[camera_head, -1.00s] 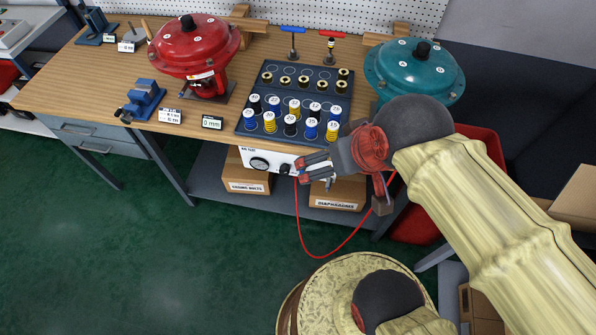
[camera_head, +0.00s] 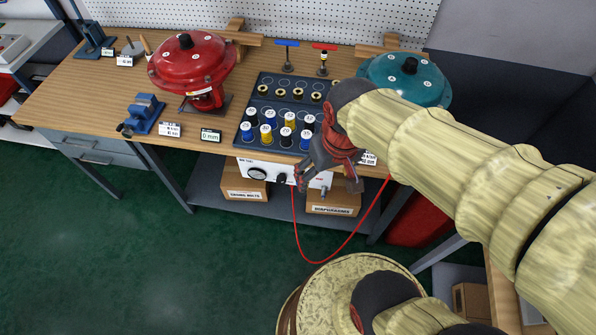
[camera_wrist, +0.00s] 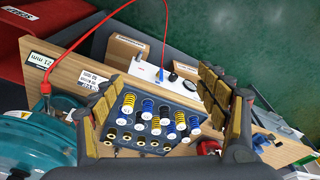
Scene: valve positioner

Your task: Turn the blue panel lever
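A white control panel (camera_head: 262,172) hangs under the bench's front edge, with a round gauge and a black knob. In the wrist view a small blue spot, seemingly the lever (camera_wrist: 159,75), shows on the white panel (camera_wrist: 147,72). My gripper (camera_head: 325,178) is in front of the bench edge, pointing down, and appears empty. In the wrist view its padded fingers (camera_wrist: 160,105) are wide apart. I see no contact with the lever.
A spring tray (camera_head: 243,135) with several coloured springs lies on the bench beside my gripper. A red hose (camera_head: 299,235) loops below the panel. A blue-handled tool (camera_head: 287,43) and a red-handled one (camera_head: 324,47) stand at the back. A teal actuator (camera_head: 405,75) is behind my arm.

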